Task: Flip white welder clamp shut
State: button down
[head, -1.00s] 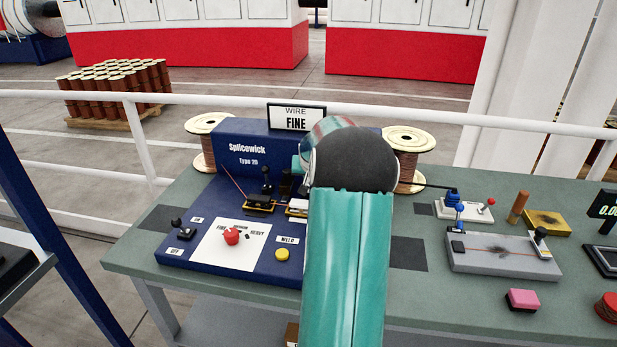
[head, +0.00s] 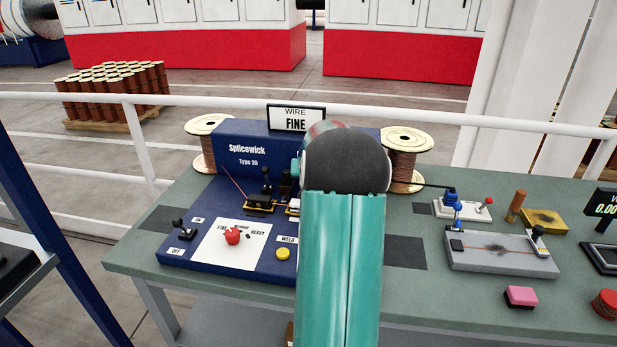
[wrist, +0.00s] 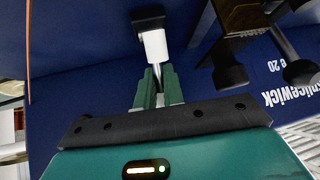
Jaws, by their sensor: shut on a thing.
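The welder (head: 248,153) is a dark blue machine marked Splicewick Type 20, standing on the bench. In the wrist view, the clamp lever with a white sleeve (wrist: 156,44) and a black end stands between the green fingers of my gripper (wrist: 158,86). The fingers are shut on the lever just below the white sleeve. The other clamp's dark knobs and brass block (wrist: 240,15) are to the right of it. In the head view my teal arm hides the gripper and most of the right clamp; the left clamp (head: 260,207) shows beside it.
The welder's panel carries a red knob (head: 232,236), a yellow weld button (head: 283,253) and an on/off switch (head: 182,229). Wire spools (head: 404,160) flank the machine. A grey fixture (head: 500,254) and a pink block (head: 521,296) lie on the bench (head: 420,300) to the right.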

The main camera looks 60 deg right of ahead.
jog(key=shift+w+a+r+t+h, duration=0.1)
jog(key=shift+a+r+t+h, duration=0.3)
jog(key=shift+r+t+h, duration=0.45)
jog(key=shift+a+f+h, duration=0.1)
jog(key=shift+a+h, duration=0.1)
jog(key=shift+h, duration=0.35)
jog(key=shift+a+n+h, duration=0.2)
jog(key=shift+n+h, duration=0.1)
jog(key=shift+h, duration=0.1)
jog(key=shift+s+a+t+h, duration=0.45)
jog(key=shift+t+h, duration=0.2)
jog(key=shift+h, duration=0.25)
jog(key=c, duration=1.3)
grip_release()
jog(key=shift+a, duration=0.1)
jog(key=shift+s+f, duration=0.1)
jog(key=shift+f, duration=0.15)
jog(key=v, duration=1.3)
jog(key=shift+s+a+r, duration=0.15)
jog(key=shift+a+r, duration=0.05)
jog(key=shift+a, duration=0.05)
